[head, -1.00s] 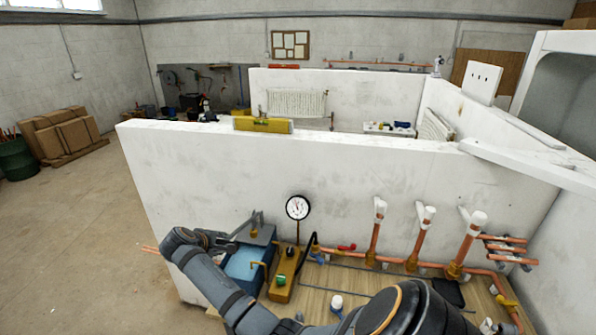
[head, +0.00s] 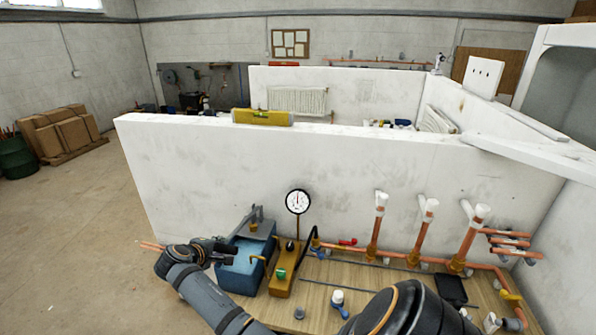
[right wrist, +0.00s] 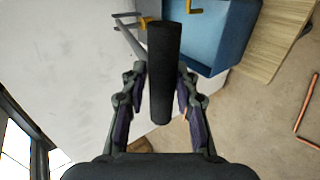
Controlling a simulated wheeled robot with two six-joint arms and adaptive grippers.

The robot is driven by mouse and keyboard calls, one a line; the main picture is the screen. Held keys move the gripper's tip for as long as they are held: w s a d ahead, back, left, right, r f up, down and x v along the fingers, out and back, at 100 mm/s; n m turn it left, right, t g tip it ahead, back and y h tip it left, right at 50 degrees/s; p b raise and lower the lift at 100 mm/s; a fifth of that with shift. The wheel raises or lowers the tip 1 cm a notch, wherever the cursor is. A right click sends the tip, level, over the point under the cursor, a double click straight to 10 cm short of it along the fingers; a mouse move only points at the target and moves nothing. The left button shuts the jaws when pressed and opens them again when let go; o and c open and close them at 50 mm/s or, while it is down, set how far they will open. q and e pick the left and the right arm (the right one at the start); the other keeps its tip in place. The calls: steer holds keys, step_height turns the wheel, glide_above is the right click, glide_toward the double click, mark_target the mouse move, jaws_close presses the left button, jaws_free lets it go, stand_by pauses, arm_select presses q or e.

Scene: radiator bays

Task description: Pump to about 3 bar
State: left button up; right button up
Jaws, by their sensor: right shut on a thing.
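The blue pump tank (head: 238,278) stands on the board at the left end of the low white wall. My right gripper (head: 224,252) is beside its upper left side. In the right wrist view the gripper (right wrist: 162,105) is shut on the black pump handle (right wrist: 163,60), which lies between its fingers. The tank (right wrist: 215,35) shows there beyond the handle. The round white pressure gauge (head: 298,201) stands on a thin stem right of the tank. Its needle points roughly upward; the numbers are too small to read. My left gripper is not in view.
A brass block with a green knob (head: 281,274) is right of the tank. Copper pipes with white caps (head: 428,208) rise further right. A red valve lever (head: 347,241) and a white-topped part (head: 338,297) are on the board.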

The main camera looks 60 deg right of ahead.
steer(key=shift+s+a+f+h+b, duration=0.1)
steer(key=shift+f+h+b, duration=0.05)
steer(key=shift+f+b, duration=0.3)
steer(key=shift+s+a+f+h+b, duration=0.1)
steer(key=shift+f+h+b, duration=0.1)
steer(key=shift+f, duration=0.35)
steer(key=r+p, duration=0.2)
steer(key=p, duration=0.1)
steer(key=r+y+p, duration=0.1)
steer(key=shift+w+d+r+p, duration=0.2)
steer(key=shift+d+r+p, duration=0.15)
steer(key=shift+d, duration=0.05)
steer(key=shift+w+d+r+g+y, duration=0.1)
steer(key=shift+d+r+g+y, duration=0.15)
steer(key=shift+r, duration=0.3)
steer(key=shift+w+d+r+g+y, duration=0.15)
steer(key=shift+d+r+y, duration=0.1)
steer(key=shift+r, duration=0.25)
